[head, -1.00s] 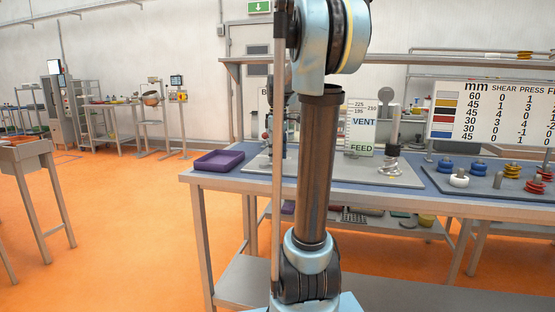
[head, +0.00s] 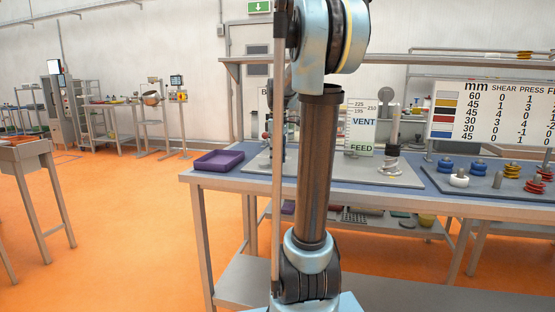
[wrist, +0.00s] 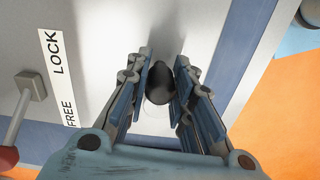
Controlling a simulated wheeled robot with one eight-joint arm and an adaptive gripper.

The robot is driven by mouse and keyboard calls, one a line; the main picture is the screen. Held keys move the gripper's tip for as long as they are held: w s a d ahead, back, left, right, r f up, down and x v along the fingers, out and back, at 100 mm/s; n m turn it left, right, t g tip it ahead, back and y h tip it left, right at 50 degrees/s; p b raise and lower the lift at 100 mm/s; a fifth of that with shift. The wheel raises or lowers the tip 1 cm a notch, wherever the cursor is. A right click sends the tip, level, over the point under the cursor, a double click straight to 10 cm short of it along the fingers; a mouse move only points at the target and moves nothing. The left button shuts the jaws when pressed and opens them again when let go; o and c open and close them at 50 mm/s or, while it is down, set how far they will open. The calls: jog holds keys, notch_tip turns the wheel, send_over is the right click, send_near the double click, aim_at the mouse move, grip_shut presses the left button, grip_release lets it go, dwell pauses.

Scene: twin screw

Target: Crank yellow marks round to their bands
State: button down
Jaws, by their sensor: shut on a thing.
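In the wrist view, my gripper (wrist: 165,72) is shut on a dark rounded knob (wrist: 158,92), which sits between the two finger pads above a light grey plate (wrist: 205,28). A label reading LOCK and FREE (wrist: 58,78) lies to the left of the fingers. Left of it is a lever with a grey block (wrist: 31,86) and a red knob (wrist: 6,157). In the head view my arm covers the middle of the bench, and the gripper and crank cannot be made out there. No yellow marks or bands can be made out on the part I hold.
A sign with VENT and FEED (head: 362,121) stands on the bench, beside an upright metal post with a coil (head: 391,160). A purple tray (head: 219,161) is at the left end. Several coloured ringed parts and a number board (head: 490,112) are at the right.

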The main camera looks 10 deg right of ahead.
jog(key=shift+s+m, duration=0.2)
jog(key=shift+m, duration=0.2)
jog(key=m, duration=0.2)
jog(key=s+a+m, duration=0.1)
jog(key=shift+s+m, duration=0.25)
jog(key=shift+m, duration=0.15)
jog(key=a+m, duration=0.1)
jog(key=m, duration=0.1)
jog(key=s+a+m, duration=0.1)
jog(key=m, duration=0.2)
jog(key=shift+s+a, duration=0.2)
jog(key=a+m, duration=0.1)
jog(key=m, duration=0.1)
jog(key=a+m, duration=0.1)
jog(key=m, duration=0.1)
jog(key=shift+s+m, duration=0.15)
jog(key=shift+m, duration=0.25)
jog(key=shift+w+a+m, duration=0.15)
jog(key=shift+a+m, duration=0.4)
jog(key=shift+m, duration=0.6)
jog(key=shift+w+a+m, duration=0.1)
jog(key=shift+a+m, duration=0.4)
jog(key=shift+m, duration=0.65)
jog(key=shift+a, duration=0.1)
jog(key=c, duration=1.4)
grip_release()
jog(key=shift+o, duration=0.2)
